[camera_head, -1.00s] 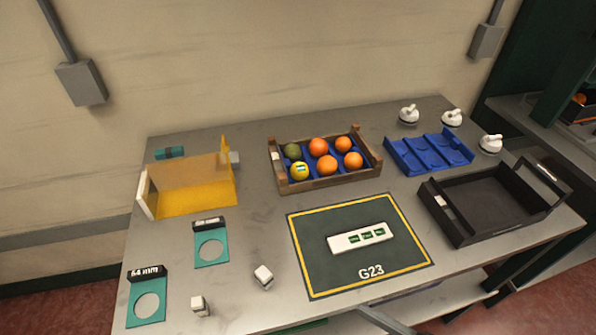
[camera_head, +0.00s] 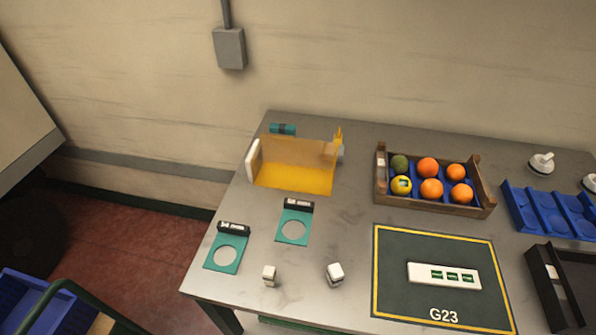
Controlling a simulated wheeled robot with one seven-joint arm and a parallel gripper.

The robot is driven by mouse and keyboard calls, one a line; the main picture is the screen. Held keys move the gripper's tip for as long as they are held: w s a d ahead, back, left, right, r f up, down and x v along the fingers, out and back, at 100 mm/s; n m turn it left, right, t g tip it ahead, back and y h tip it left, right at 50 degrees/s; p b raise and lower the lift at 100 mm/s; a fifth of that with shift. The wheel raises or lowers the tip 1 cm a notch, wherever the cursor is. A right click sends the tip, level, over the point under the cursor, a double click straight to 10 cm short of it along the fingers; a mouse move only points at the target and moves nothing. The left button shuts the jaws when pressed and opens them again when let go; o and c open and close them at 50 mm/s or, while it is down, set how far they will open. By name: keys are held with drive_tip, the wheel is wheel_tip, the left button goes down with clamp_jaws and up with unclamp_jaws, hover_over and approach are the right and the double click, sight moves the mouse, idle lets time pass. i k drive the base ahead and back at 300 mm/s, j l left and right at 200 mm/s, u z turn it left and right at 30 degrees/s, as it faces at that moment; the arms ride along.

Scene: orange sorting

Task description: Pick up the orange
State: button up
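Several oranges sit in a wooden crate (camera_head: 488,203) with a blue insert on the grey table. One orange (camera_head: 428,167) is at the back middle and another (camera_head: 456,172) at the back right. One more orange (camera_head: 431,190) is at the front middle, and another (camera_head: 462,193) at the front right. My gripper is not in view.
A yellow bin (camera_head: 292,178) stands at the table's back left. Two teal ring gauges (camera_head: 294,227) and two small white blocks (camera_head: 335,272) lie in front. A dark G23 mat (camera_head: 400,300) holds a white strip. A blue tray (camera_head: 520,211) and black tray (camera_head: 545,280) are at right.

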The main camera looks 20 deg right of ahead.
sight(400, 185)
drive_tip(key=j+z, duration=0.15)
drive_tip(key=j, duration=0.2)
drive_tip(key=k+j+z, duration=0.2)
drive_tip(key=j, duration=0.15)
drive_tip(key=j+z, duration=0.15)
drive_tip(key=j, duration=0.2)
drive_tip(key=k+j+z, duration=0.15)
drive_tip(key=j, duration=0.2)
